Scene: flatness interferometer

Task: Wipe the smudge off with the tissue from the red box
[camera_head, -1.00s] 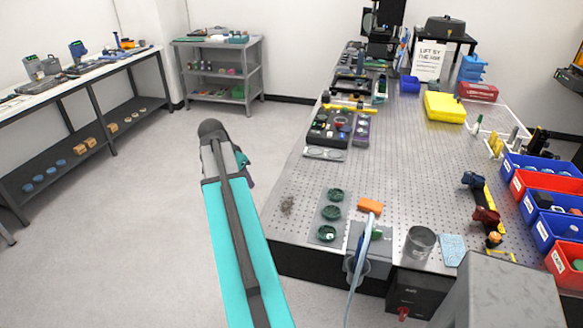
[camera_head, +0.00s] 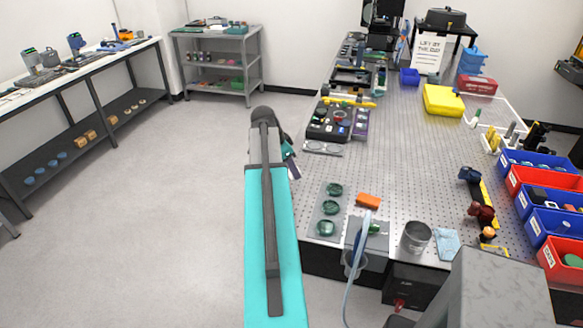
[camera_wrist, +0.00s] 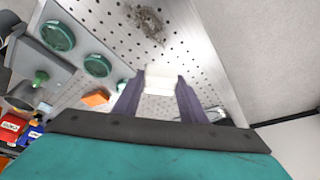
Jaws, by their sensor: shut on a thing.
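The smudge (camera_wrist: 147,22) is a dark grey-brown patch on the perforated tabletop near its edge, at the top of the wrist view. My gripper (camera_wrist: 160,82) is shut on a folded white tissue (camera_wrist: 162,78) between its two dark fingers. The smudge lies past the fingertips, apart from the tissue in the wrist view. In the head view my arm covers the smudge's spot, and the tissue is not clear there. A red box (camera_head: 478,85) with white lettering stands at the back right of the table.
Green round dishes (camera_head: 325,227) and an orange block (camera_head: 368,200) lie at the table's near left. A metal cup (camera_head: 415,237) and blue cloth (camera_head: 446,244) are to their right. Blue and red bins (camera_head: 540,200) line the right edge. The table's middle (camera_head: 410,140) is clear.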

